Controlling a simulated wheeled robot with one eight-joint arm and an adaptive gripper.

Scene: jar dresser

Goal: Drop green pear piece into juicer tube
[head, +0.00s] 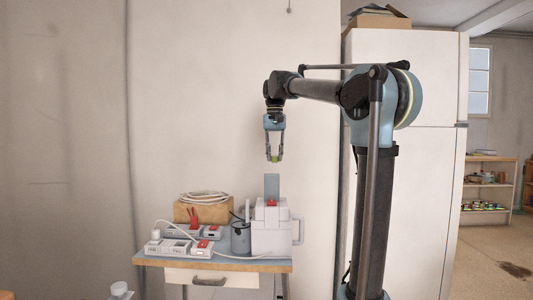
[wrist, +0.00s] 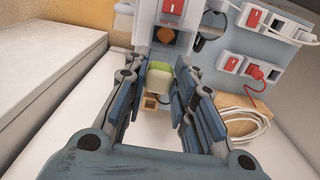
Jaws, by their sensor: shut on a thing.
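My gripper (head: 274,155) points down and is shut on the green pear piece (head: 274,159). In the wrist view the piece (wrist: 161,73) sits between my two fingertips (wrist: 160,85), green on one part and pale on another. The white juicer (head: 272,232) stands on the small table, with a red switch (head: 271,202) on it. A grey-blue upright part (head: 272,186), which looks like its tube, rises from its top below my gripper. The piece is above it with a gap.
The table (head: 215,263) also holds a dark grey mug-like container (head: 240,238), power strips (head: 180,247) and a cardboard-coloured box (head: 203,213) with a coiled white cable (head: 204,197). A tall white cabinet (head: 425,190) stands behind my arm. The air around my gripper is clear.

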